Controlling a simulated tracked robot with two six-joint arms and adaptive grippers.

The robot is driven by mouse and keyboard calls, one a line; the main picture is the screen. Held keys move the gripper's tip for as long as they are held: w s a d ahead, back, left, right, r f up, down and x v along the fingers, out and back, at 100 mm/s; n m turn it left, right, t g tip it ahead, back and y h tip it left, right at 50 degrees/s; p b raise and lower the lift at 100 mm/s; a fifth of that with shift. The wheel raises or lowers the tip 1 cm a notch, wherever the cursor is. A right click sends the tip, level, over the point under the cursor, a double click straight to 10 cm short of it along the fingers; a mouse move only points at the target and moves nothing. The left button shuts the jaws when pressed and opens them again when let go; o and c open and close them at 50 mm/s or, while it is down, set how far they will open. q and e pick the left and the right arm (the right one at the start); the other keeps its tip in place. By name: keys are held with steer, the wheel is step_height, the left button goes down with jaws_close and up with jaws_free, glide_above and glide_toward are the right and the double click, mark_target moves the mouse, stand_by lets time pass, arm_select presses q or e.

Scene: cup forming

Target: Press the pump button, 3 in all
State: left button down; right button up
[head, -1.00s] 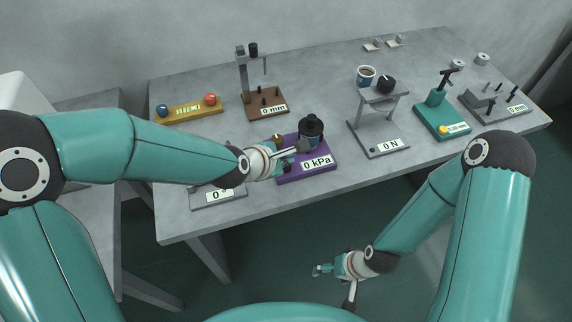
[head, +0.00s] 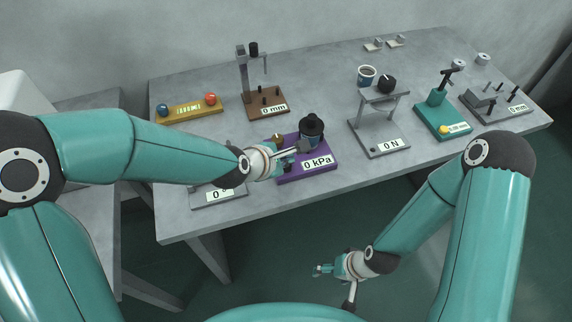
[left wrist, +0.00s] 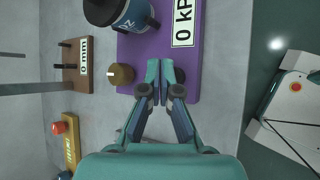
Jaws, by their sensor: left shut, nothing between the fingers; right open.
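The purple pump base (head: 322,174) stands at the table's front edge, its display reading 0 kPa. It carries a dark canister (head: 311,133) and a brass knob (left wrist: 121,74). A black round button (left wrist: 180,76) shows in the left wrist view, partly hidden by my fingers. My left gripper (head: 284,166) is shut and empty over the base's near left part. Its fingertips (left wrist: 160,66) appear beside the button in the left wrist view; I cannot tell whether they touch it. My right gripper (head: 320,270) is open and empty, low in front of the table.
A grey scale (head: 218,199) sits left of the pump, partly under my left arm. Behind are a brown gauge stand (head: 267,103) and a yellow bar (head: 190,109) with coloured balls. A grey 0 N stand (head: 378,147) and a teal press (head: 440,117) stand to the right.

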mark_target(286, 168)
arm_select(q)
steer(key=shift+f+b, duration=0.25)
steer(key=shift+b, duration=0.1)
steer(key=shift+f+b, duration=0.55)
steer(key=shift+b, duration=0.1)
stand_by(0.8)
steer(key=shift+r+p, duration=0.7)
steer(key=shift+r, duration=0.25)
steer(key=shift+r+p, duration=2.15)
steer(key=shift+r, duration=0.4)
step_height(286, 168, up, 4)
steer(key=p, duration=0.5)
steer(key=shift+f, duration=0.25)
